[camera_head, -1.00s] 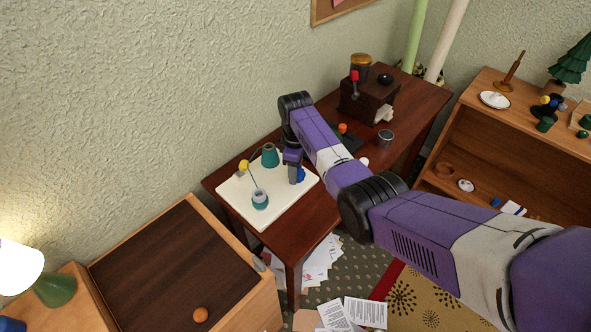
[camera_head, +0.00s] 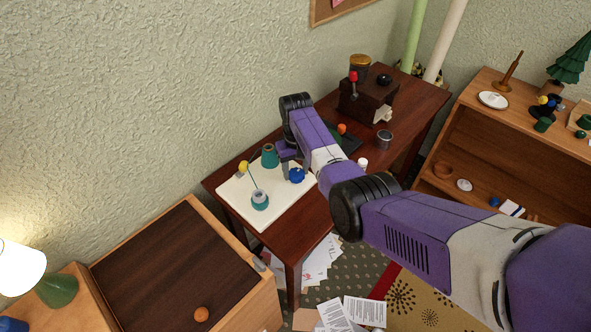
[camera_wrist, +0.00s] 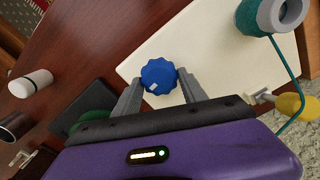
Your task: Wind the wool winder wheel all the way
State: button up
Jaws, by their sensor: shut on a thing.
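The wool winder sits on a pale board (camera_head: 236,195) on the dark wooden table. It has a blue knob-like wheel (camera_head: 297,175), a teal cone (camera_head: 270,157), a teal and grey spool (camera_head: 260,200) and a yellow guide (camera_head: 243,166), with a teal thread running between them. My gripper (camera_head: 287,166) is at the wheel. In the wrist view my gripper (camera_wrist: 159,82) has its fingers on either side of the blue wheel (camera_wrist: 158,74) and is shut on it. A white mark shows on the wheel's near edge. The spool (camera_wrist: 262,15) and yellow guide (camera_wrist: 297,106) show at right.
A grinder-like dark box (camera_head: 368,98) with a red-knobbed lever, an orange ball (camera_head: 341,128) and a metal cup (camera_head: 384,139) stand farther along the table. A small white bottle (camera_head: 363,163) is beneath my arm. The wall is close behind.

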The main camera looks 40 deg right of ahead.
aim_at(297, 172)
jog(key=m, duration=0.4)
jog(key=shift+m, duration=0.3)
jog(key=m, duration=0.4)
jog(key=shift+s+d+m, duration=0.1)
jog(key=shift+m, duration=0.3)
jog(key=o, duration=1.4)
jog(key=shift+c, duration=0.2)
jog(key=shift+r, duration=3.95)
